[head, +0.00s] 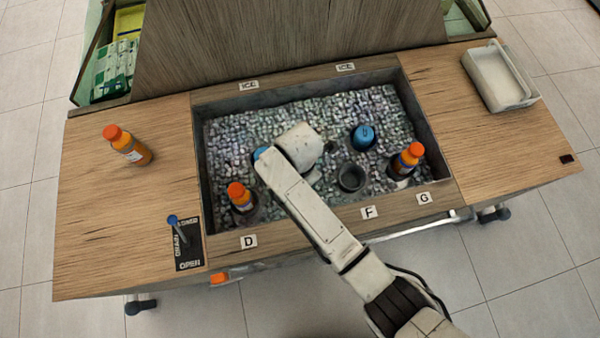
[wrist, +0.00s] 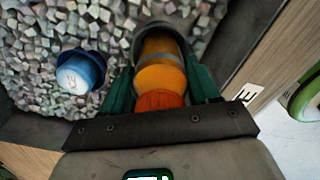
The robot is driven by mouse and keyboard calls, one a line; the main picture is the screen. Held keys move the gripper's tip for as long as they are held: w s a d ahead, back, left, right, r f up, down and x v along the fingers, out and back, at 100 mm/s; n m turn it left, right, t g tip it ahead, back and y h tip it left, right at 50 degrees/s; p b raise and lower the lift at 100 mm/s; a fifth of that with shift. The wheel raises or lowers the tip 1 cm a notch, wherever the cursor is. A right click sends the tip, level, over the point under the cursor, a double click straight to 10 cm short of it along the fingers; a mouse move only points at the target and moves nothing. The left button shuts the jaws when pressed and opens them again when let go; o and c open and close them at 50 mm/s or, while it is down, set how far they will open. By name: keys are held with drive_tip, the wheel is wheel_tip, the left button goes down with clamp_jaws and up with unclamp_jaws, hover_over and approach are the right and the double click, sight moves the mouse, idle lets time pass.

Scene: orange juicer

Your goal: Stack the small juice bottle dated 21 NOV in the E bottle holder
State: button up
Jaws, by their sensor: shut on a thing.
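In the wrist view, my gripper (wrist: 162,92) is shut on a small juice bottle (wrist: 160,78) with an orange cap, its two green fingers on either side. The bottle's far end is at the mouth of a dark round holder (wrist: 160,32), close to the E label (wrist: 247,92). I cannot tell how deep the bottle sits in it. The date on this bottle is not visible. In the head view, my arm hides the gripper, the held bottle and the E holder.
Orange-capped bottles stand near D (head: 241,197) and G (head: 406,161), and another (head: 128,146) on the left counter. The F holder (head: 352,177) looks empty. Blue cylinders (head: 363,137) sit in the ice bin. A white tray (head: 500,78) lies at right.

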drive_tip(key=shift+f, duration=0.3)
drive_tip(key=o, duration=1.3)
wheel_tip(320, 180, up, 13)
drive_tip(key=shift+f, duration=0.15)
drive_tip(key=s+d+m, duration=0.6)
drive_tip(key=d+m, duration=0.3)
drive_tip(key=s+d+f+m, duration=0.1)
drive_tip(key=s+d+m, duration=0.6)
drive_tip(key=d+m, duration=0.2)
drive_tip(key=s+d+m+t, duration=0.1)
drive_tip(key=s+d+m, duration=0.6)
drive_tip(key=d+m, duration=0.2)
drive_tip(key=shift+s+d+f, duration=0.1)
drive_tip(key=shift+d+f, duration=0.1)
drive_tip(key=shift+d, duration=0.25)
drive_tip(key=shift+s+d+f, duration=0.1)
drive_tip(key=shift+d+f, duration=0.1)
drive_tip(key=shift+d, duration=0.2)
